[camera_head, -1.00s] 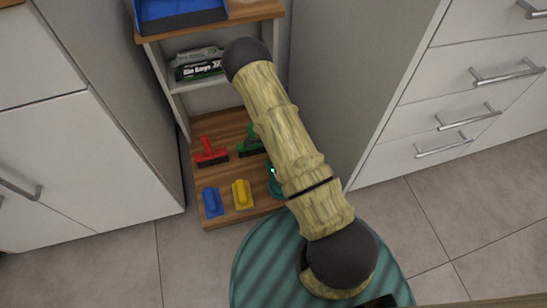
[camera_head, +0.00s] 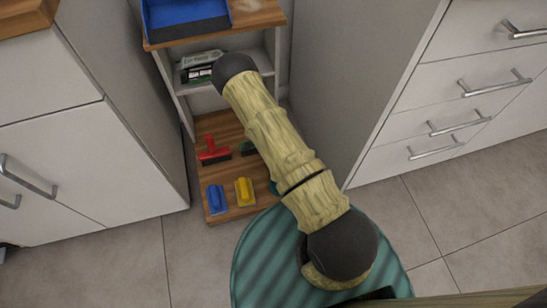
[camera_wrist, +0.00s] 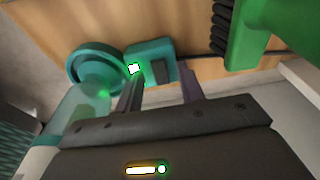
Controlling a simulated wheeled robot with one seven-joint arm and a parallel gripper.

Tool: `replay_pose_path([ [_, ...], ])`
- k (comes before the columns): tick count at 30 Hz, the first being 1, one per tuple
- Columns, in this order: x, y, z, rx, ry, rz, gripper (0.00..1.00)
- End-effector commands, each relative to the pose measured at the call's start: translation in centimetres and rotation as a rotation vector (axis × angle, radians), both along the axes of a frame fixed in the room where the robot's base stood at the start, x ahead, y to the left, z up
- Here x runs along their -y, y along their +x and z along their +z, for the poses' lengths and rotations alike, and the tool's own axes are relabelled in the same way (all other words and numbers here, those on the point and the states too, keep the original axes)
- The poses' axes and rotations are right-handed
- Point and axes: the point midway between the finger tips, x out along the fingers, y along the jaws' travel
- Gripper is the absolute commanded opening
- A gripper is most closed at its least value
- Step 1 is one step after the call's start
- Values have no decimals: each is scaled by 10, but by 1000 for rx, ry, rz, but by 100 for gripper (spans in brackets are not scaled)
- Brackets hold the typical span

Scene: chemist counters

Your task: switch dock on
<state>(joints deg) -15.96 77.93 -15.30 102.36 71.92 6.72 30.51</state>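The teal dock shows in the wrist view as a round part (camera_wrist: 95,68) joined to a small box (camera_wrist: 150,62) with a dark patch on its face. A small white light with a green glow sits at the box's near left corner. My gripper (camera_wrist: 160,78) is open, with its two fingers apart and their tips close to the box. I cannot tell whether a fingertip touches it. In the head view my arm hides nearly all of the dock and my gripper; a teal sliver of the dock (camera_head: 273,187) shows beside the arm.
The dock sits on a low wooden shelf (camera_head: 228,213). Also on it are a red brush (camera_head: 213,152), a blue tool (camera_head: 217,198), a yellow tool (camera_head: 245,191) and a green brush, partly hidden (camera_head: 248,148). Cabinets stand close on both sides.

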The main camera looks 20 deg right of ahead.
Motion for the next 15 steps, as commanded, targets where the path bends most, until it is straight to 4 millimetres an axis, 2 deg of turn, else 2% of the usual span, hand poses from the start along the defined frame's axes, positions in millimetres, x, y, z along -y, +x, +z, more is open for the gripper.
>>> replay_pose_path([
  [9,0,0,2,1,1,0,38],
  [15,-4,1,24,2,1,1,38],
])
